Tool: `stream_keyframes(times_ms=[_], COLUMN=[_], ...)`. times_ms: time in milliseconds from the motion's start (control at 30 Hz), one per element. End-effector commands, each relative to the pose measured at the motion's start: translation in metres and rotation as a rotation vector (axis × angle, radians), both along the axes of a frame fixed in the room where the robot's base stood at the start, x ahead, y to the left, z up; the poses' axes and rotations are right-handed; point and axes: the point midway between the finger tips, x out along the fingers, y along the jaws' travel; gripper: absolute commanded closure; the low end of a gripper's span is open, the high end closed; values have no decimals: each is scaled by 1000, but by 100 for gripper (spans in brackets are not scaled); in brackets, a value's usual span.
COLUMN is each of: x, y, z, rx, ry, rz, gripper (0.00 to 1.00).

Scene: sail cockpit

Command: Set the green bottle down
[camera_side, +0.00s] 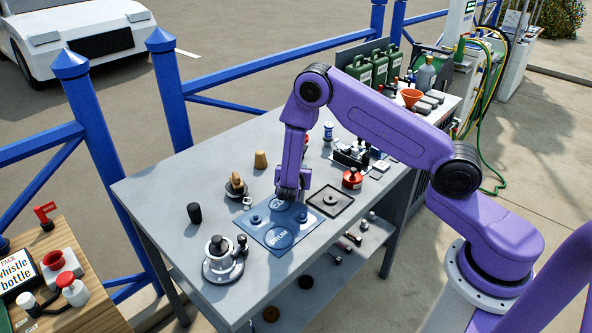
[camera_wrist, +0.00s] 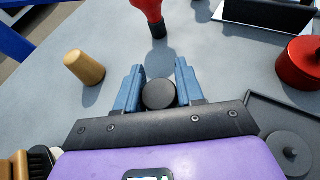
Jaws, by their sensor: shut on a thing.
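My gripper (camera_side: 289,196) is low over the blue mat (camera_side: 267,240) on the grey table; it also shows in the wrist view (camera_wrist: 157,75). Its blue fingers are shut on a round, dark-topped thing (camera_wrist: 158,95). No green shows on that thing, and its lower part is hidden. In the side view my gripper hides it, so I cannot tell whether it touches the mat. The mat carries round marks lettered CAP and BRUSH. A slim green bottle-like thing (camera_side: 461,48) stands far off at the back right.
A tan wooden peg (camera_wrist: 85,67), a red lidded pot (camera_wrist: 301,62) and a black square tray (camera_side: 331,200) are near my gripper. A brush (camera_side: 236,184), a black cylinder (camera_side: 194,213) and a metal fitting (camera_side: 222,262) stand left. Green cans (camera_side: 360,70) line the back.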

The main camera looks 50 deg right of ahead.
Motion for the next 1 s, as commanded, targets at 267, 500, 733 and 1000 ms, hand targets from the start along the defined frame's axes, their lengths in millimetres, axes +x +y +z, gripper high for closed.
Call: stream_keyframes(times_ms=[267,500,733,1000], x=[0,0,-12,-43], y=[0,0,19,59], z=[-2,-1,10,31], rx=[0,0,1,0], ry=[0,0,0,-2], rz=[0,0,5,5], gripper=[37,37,37,37])
